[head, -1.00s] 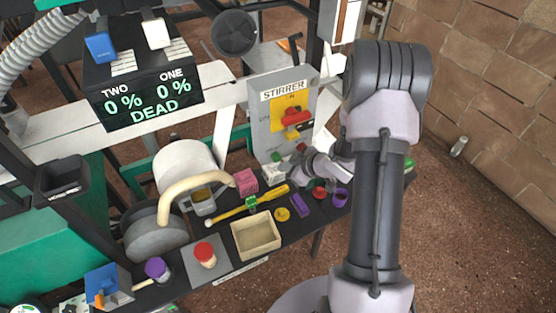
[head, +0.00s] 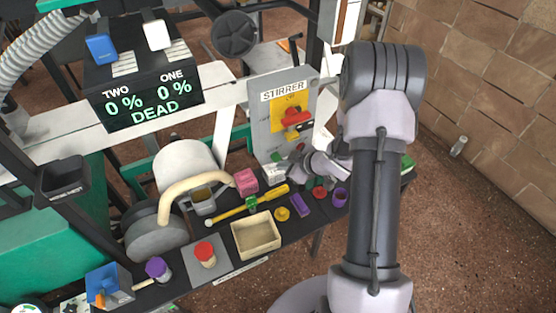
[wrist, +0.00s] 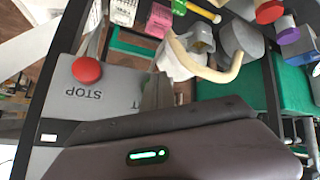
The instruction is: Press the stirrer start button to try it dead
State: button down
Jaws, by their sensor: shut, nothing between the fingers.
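The grey stirrer panel (head: 262,128) stands upright at the back of the bench, with a red switch handle (head: 296,117) on a yellow plate. A red stop button (wrist: 87,69) sits on a grey box (wrist: 110,100) marked STOP in the wrist view. The red button also shows in the head view (head: 301,147), beside my gripper (head: 298,160). My gripper is shut and empty; its fingers (wrist: 157,88) reach over the box, right of the red button. The display (head: 150,105) reads 0 %, 0 % and DEAD.
A pink block (head: 246,181), a yellow screwdriver-like tool (head: 272,194), a purple block (head: 299,205) and a beige tray (head: 256,236) lie on the dark bench in front of the panel. A cream curved handle (wrist: 212,71) stands close by in the wrist view.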

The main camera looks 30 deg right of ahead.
jog(key=shift+w, duration=0.5)
dwell(0.3)
dwell(0.4)
jog(key=shift+s, duration=0.9)
jog(key=s, duration=0.5)
jog(key=shift+d, duration=0.1)
dwell(0.4)
